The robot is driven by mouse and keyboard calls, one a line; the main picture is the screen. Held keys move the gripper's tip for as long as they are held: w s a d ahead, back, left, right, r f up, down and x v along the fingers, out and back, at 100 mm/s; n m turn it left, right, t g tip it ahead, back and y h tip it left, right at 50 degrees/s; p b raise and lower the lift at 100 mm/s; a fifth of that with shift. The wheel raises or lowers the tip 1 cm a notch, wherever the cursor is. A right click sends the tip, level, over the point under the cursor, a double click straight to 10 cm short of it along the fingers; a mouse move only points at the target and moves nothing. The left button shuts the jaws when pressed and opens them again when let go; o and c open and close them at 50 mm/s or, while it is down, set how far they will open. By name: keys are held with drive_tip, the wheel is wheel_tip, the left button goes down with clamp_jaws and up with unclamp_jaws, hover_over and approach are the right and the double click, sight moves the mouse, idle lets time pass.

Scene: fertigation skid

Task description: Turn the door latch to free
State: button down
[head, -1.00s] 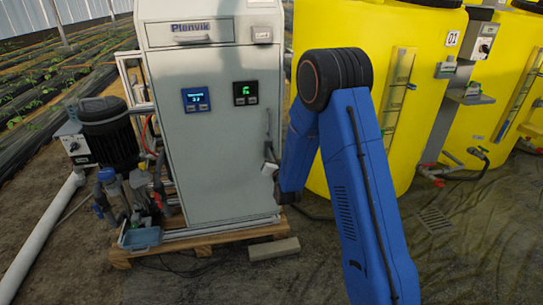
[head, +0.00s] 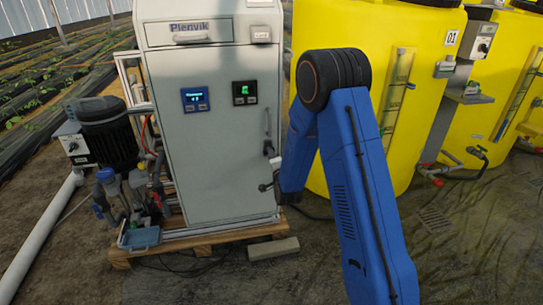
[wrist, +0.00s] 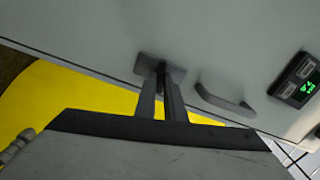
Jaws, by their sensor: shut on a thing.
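The door latch (wrist: 147,66) shows in the wrist view as a small grey plate near the door's edge. My gripper (wrist: 161,72) reaches it, with its two narrow fingers close together and shut on the latch's turning part, which they largely hide. In the head view my gripper (head: 266,186) is at the right edge of the grey cabinet door (head: 215,165), low down and partly behind my blue arm. The latch's exact angle cannot be told there. The door looks closed.
A door handle (wrist: 226,101) is beside the latch, and in the head view the handle (head: 267,132) stands above my gripper. A green-lit display (head: 245,93) is on the door. Yellow tanks (head: 415,110) stand close on the right. A block (head: 273,248) lies before the pallet (head: 190,251).

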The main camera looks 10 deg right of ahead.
drive_tip(key=shift+m, duration=1.3)
drive_tip(key=shift+d+f, duration=0.1)
drive_tip(key=c, duration=1.8)
unclamp_jaws()
drive_tip(key=shift+c, duration=0.2)
